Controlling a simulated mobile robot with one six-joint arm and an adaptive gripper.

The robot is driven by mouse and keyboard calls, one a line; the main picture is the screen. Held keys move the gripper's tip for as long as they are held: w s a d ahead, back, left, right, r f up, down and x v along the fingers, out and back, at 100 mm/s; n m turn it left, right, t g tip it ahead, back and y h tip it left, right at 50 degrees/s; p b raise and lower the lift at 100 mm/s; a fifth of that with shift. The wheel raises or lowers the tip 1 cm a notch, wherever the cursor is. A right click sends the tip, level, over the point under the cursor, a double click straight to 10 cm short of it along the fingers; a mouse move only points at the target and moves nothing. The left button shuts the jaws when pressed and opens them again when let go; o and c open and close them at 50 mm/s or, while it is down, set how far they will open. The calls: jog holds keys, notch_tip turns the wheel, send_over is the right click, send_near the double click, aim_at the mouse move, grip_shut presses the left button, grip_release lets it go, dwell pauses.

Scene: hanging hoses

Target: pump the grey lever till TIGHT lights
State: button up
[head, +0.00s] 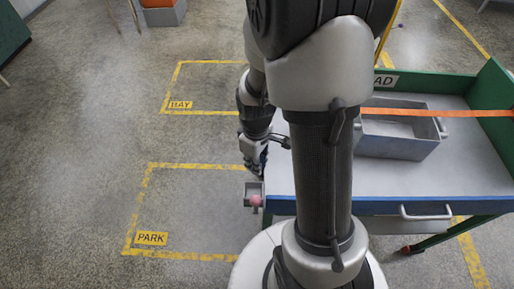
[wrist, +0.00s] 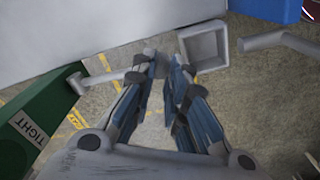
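The grey lever (wrist: 105,77) shows in the wrist view as a thin bar running right from a round pivot on a green post (wrist: 58,112). Its far end meets my left finger, and I cannot tell whether it passes behind the finger or touches it. My gripper (wrist: 165,58) is open, with bare floor showing between its fingers. A pale TIGHT plate (wrist: 30,128) is on the green part at the left; no glow shows on it. In the head view my gripper (head: 256,163) hangs at the left end of the bench (head: 430,180); the lever is not distinguishable there.
A small square cup (wrist: 203,47) is just right of my fingertips. A bent grey bar (wrist: 280,40) is at the right. In the head view a grey tray (head: 400,143) sits on the bench under an orange strap (head: 440,113). Floor left of the bench is clear.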

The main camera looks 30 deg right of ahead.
jog(key=shift+f, duration=0.25)
jog(key=shift+s+f, duration=0.15)
jog(key=shift+f, duration=0.8)
jog(key=shift+r+p, duration=2.25)
jog(key=shift+r, duration=0.45)
jog(key=shift+w+d+r+p, duration=0.2)
jog(key=shift+w+r+p, duration=0.15)
jog(key=shift+r+p, duration=0.3)
jog(key=shift+w+d+r+p, duration=0.25)
jog(key=shift+w+r+p, duration=0.1)
jog(key=shift+r+p, duration=0.3)
jog(key=shift+w+d+r+p, duration=0.2)
jog(key=shift+w+r+p, duration=0.25)
jog(key=shift+r, duration=0.3)
jog(key=shift+s, duration=0.1)
jog(key=shift+f, duration=0.15)
jog(key=shift+s+a+f+b, duration=0.15)
jog(key=shift+s+f+b, duration=0.05)
jog(key=shift+f+b, duration=0.45)
jog(key=shift+s+a+f+b, duration=0.15)
jog(key=shift+s+f+b, duration=0.1)
jog(key=shift+f+b, duration=0.45)
jog(key=shift+s+a+f+b, duration=0.2)
jog(key=shift+f+b, duration=0.3)
jog(key=shift+f, duration=0.3)
